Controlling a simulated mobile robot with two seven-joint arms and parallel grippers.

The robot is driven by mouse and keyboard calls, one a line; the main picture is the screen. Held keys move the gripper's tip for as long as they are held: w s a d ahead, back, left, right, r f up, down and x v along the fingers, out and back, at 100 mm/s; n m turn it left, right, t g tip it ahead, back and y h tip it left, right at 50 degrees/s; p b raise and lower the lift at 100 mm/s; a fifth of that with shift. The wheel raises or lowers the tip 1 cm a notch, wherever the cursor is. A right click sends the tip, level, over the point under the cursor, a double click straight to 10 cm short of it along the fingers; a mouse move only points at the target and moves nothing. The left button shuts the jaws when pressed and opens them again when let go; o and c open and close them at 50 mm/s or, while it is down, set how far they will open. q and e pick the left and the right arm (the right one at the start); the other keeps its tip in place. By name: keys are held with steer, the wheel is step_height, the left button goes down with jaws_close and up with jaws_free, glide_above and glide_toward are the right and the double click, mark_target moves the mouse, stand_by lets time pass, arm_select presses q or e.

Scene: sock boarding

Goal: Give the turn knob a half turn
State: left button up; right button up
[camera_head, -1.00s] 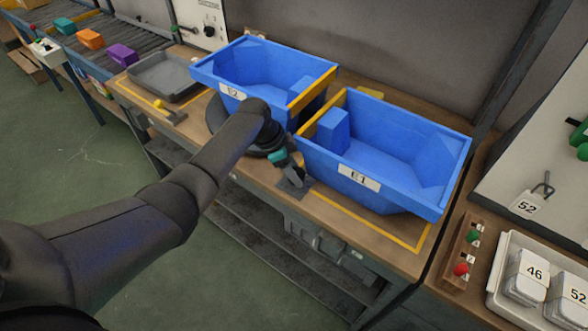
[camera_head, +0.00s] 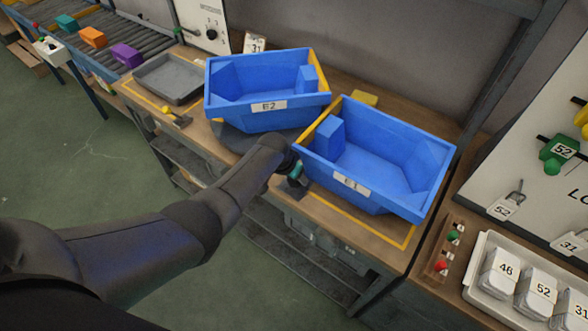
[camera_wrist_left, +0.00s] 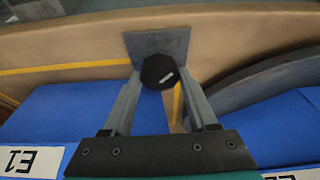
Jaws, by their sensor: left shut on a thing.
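The turn knob (camera_wrist_left: 160,72) is black and many-sided with a pale mark on its face. In the left wrist view it stands in front of a small grey plate (camera_wrist_left: 160,40). My left gripper (camera_wrist_left: 161,84) is shut on the knob, one grey finger on each side. In the head view my left gripper (camera_head: 295,175) is at the table's front edge, below the gap between the two blue bins. The knob is hidden there behind the gripper and wrist. My right gripper is not in view.
Blue bin E2 (camera_head: 229,117) stands on a dark round base (camera_head: 232,137), left of blue bin E1 (camera_head: 318,170). Each bin has a blue block inside. A grey tray (camera_head: 167,82) lies farther left. A white tray of numbered packs (camera_head: 475,262) is at right.

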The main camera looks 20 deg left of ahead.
arm_select(q)
steer(key=n+y, duration=0.1)
steer(key=n, duration=0.1)
steer(key=shift+s+d+n+p, duration=0.1)
steer(key=shift+d+n+p, duration=0.05)
steer(key=shift+n+p, duration=0.2)
steer(key=shift+n+y, duration=0.7)
steer(key=shift+n, duration=0.95)
steer(key=o, duration=1.4)
